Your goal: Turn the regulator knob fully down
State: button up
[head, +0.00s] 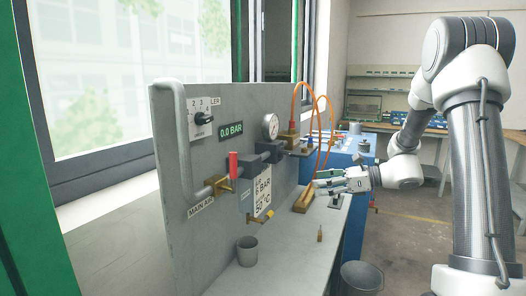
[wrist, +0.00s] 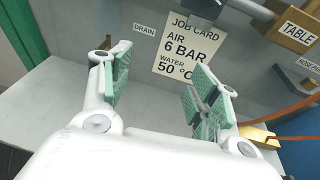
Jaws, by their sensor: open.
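The panel carries a dark grey regulator body (head: 268,150) in the pipe line, below and left of a round gauge (head: 270,126). I cannot clearly make out its knob. In the wrist view a dark grey part (wrist: 203,8) of it shows at the top edge, above the job card (wrist: 188,48). A green display (head: 231,129) reads 0.0 BAR. My gripper (head: 320,186) is open and empty, in front of the panel and to the right of the regulator. In the wrist view its green-padded fingers (wrist: 160,75) are spread wide, apart from the panel.
A red-handled valve (head: 233,165) and a numbered dial (head: 202,117) are on the panel's left. Orange hoses (head: 318,115) loop at its right end. A bucket (head: 361,277) stands below.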

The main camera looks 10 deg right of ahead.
aim_at(284, 153)
jog(key=w+a+r+m+t+y, duration=0.2)
jog(key=w+r+m+t, duration=0.15)
jog(key=w+r, duration=0.3)
jog(key=w+a+m, duration=0.1)
jog(key=w+a, duration=0.2)
jog(key=a, duration=0.3)
jog(key=shift+w+a+r+m, duration=0.2)
jog(key=shift+a+r+m, duration=0.15)
jog(key=shift+a+r, duration=0.05)
jog(key=shift+g, duration=0.25)
jog(key=shift+c, duration=0.4)
jog(key=c, duration=0.9)
